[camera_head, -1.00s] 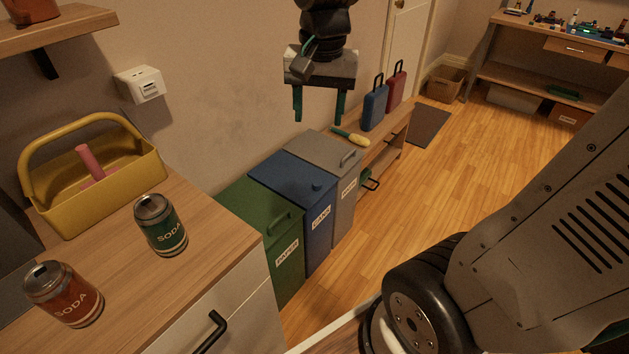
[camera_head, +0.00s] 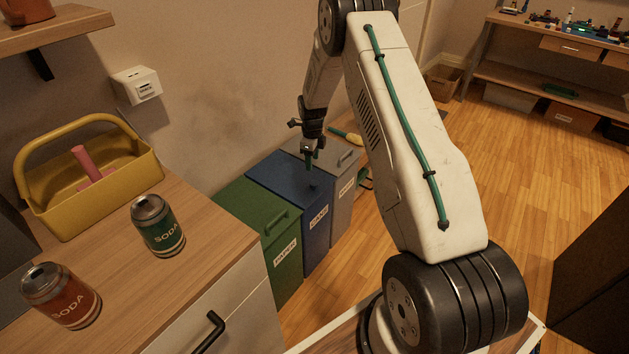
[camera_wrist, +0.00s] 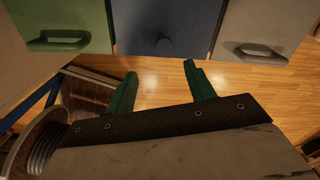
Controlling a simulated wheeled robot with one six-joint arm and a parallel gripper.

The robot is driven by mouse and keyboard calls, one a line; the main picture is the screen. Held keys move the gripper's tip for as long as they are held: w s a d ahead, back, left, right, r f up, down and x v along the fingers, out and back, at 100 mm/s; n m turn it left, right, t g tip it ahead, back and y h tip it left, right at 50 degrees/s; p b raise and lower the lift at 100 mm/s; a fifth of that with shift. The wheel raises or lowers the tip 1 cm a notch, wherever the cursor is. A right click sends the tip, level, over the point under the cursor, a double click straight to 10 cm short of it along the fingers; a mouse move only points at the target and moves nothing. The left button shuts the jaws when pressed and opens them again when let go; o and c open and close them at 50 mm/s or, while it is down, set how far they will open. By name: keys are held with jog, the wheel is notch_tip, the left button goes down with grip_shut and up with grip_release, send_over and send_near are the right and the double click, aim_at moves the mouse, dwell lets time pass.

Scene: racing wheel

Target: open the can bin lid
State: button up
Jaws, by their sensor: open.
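The can bin is the blue bin (camera_head: 316,222) with a white label reading CANS, between the green bin and the grey bin. Its flat blue lid (camera_head: 280,178) is closed and has a small round knob (camera_wrist: 165,45) near the front edge. My gripper (camera_head: 311,165) is over the blue lid in the head view, close to the knob. In the wrist view my gripper (camera_wrist: 158,80) has its two green fingers apart with nothing between them. The knob lies beyond the fingertips, apart from them.
The green bin (camera_head: 285,262) and grey bin (camera_head: 343,195) flank the can bin, each with a bar handle. A counter (camera_head: 120,290) at left holds a green soda can (camera_head: 158,226), a red soda can (camera_head: 62,296) and a yellow caddy (camera_head: 85,215).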

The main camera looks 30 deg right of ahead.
aim_at(314, 182)
jog(key=shift+m, duration=0.6)
jog(key=f, duration=0.7)
jog(key=d+f, duration=0.1)
jog(key=f, duration=0.3)
jog(key=shift+w+f, duration=0.1)
grip_shut()
